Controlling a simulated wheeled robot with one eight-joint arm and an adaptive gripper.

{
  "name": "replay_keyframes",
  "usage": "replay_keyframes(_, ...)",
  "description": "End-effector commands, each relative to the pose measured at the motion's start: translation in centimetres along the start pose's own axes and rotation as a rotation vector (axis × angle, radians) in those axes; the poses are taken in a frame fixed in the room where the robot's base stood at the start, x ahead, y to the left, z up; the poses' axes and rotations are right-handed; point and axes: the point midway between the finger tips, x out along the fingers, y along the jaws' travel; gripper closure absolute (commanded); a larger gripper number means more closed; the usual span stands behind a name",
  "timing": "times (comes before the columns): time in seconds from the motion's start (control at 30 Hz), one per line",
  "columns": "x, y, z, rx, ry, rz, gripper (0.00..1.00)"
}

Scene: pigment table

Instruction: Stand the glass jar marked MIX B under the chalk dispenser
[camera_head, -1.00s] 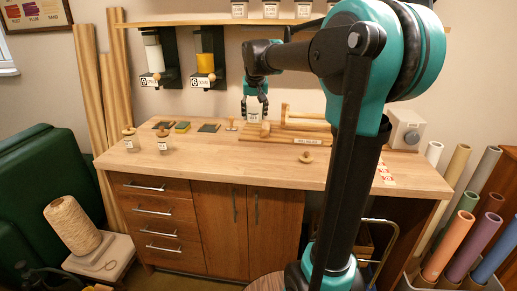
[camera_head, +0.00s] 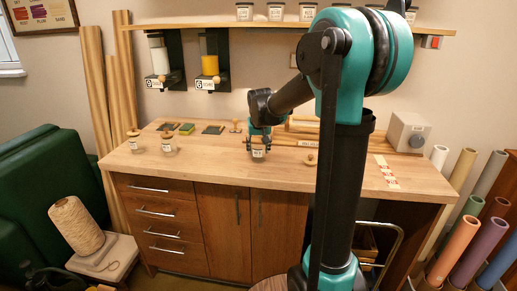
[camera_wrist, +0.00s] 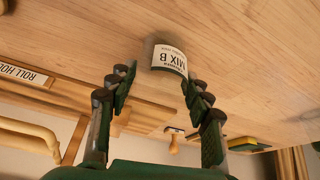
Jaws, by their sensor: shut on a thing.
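My gripper (camera_head: 258,146) is shut on the small glass jar (camera_head: 258,154) over the middle of the worktop. In the wrist view the jar (camera_wrist: 167,58) stands between the fingertips (camera_wrist: 158,84), its white label reading MIX B upside down. I cannot tell whether its base touches the wood. The dispenser with white filling (camera_head: 159,58), apparently the chalk one, hangs on the wall at the back left, away from the jar; its small plate is too small to read surely. A dispenser with yellow filling (camera_head: 210,62) hangs to its right.
Two stoppered jars (camera_head: 134,141) (camera_head: 168,144) stand at the worktop's left. Coloured pads (camera_head: 187,128) lie below the dispensers. A wooden rack (camera_head: 300,138) lies behind my gripper, a wooden knob (camera_head: 310,160) to its right. The left front worktop (camera_head: 205,165) is clear.

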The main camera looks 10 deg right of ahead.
Motion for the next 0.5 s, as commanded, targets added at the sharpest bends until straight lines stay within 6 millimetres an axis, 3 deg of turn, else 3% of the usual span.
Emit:
replay_keyframes(0.27, 0.22, 0.00, 0.08, 0.000, 0.000, 0.000, 0.87)
replay_keyframes(0.3, 0.21, 0.00, 0.08, 0.000, 0.000, 0.000, 0.46)
replay_keyframes(0.43, 0.19, 0.00, 0.07, 0.000, 0.000, 0.000, 0.30)
replay_keyframes(0.5, 0.19, 0.00, 0.08, 0.000, 0.000, 0.000, 0.29)
